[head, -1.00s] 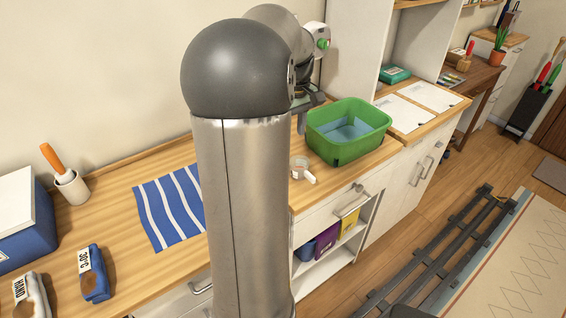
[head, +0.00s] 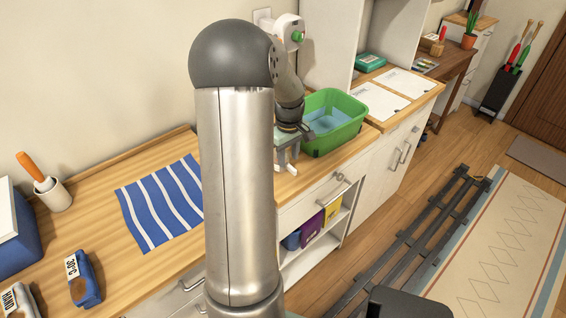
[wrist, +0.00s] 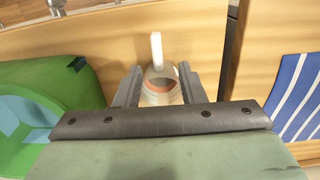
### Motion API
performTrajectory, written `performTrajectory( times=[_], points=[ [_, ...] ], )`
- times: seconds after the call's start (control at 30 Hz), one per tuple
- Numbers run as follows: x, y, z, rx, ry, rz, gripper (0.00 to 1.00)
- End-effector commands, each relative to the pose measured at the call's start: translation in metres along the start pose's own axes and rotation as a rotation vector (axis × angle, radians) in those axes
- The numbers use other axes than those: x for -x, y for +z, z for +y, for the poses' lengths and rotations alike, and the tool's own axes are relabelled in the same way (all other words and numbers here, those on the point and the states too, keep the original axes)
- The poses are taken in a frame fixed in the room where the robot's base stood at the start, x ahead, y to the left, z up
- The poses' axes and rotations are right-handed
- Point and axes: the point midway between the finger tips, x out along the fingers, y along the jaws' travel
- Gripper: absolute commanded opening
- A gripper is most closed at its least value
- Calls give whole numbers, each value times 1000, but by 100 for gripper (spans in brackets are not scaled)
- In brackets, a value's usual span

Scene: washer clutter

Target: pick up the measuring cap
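The measuring cap (wrist: 161,90) is a small pale cup with a white handle and something reddish-brown inside. In the wrist view it lies on the wooden counter between the two fingers of my gripper (wrist: 160,72). The fingers are apart, one on each side of the cap. The right finger looks very close to it, and I cannot tell whether it touches. In the head view my gripper (head: 287,163) points down at the counter just in front of the green tub, and the cap is mostly hidden there.
The green tub (head: 345,137) with blue water stands right beside my gripper. A blue-and-white striped cloth (head: 160,205) lies to the left. The counter's front edge (head: 318,178) is close to the gripper. Papers (head: 407,82) lie on the counter beyond the tub.

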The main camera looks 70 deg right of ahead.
Motion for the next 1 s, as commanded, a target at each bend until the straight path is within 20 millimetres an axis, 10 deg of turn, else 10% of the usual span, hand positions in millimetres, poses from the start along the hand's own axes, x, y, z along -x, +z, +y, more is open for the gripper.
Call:
performTrajectory(
  times=[0.57,0.73,1.0],
  points=[
    [-47,1,2,0,-1,-1,36],
    [-47,1,2,0,-1,-1,0],
    [-46,0,2,0,-1,0,0]
  ],
)
